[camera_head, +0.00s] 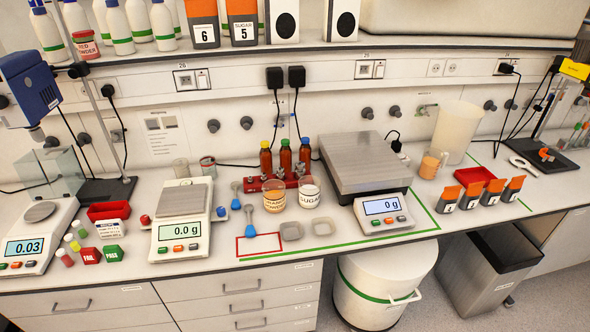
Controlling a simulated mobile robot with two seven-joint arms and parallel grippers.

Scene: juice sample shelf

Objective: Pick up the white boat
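Two small, shallow square weighing boats lie side by side on the white bench in front of the powder tubs. The left boat (292,231) looks pale grey. The right boat (323,226) looks slightly lighter, an off-white. Both look empty and lie flat, close together. At this size I cannot tell for sure which one counts as white. Neither of my grippers shows in the head view.
A tub of orange powder (274,196) and a sugar tub (308,192) stand just behind the boats. A small scale (182,222) is at left, a large scale (365,165) at right. A blue scoop (249,220) lies left of the boats. The bench front edge is clear.

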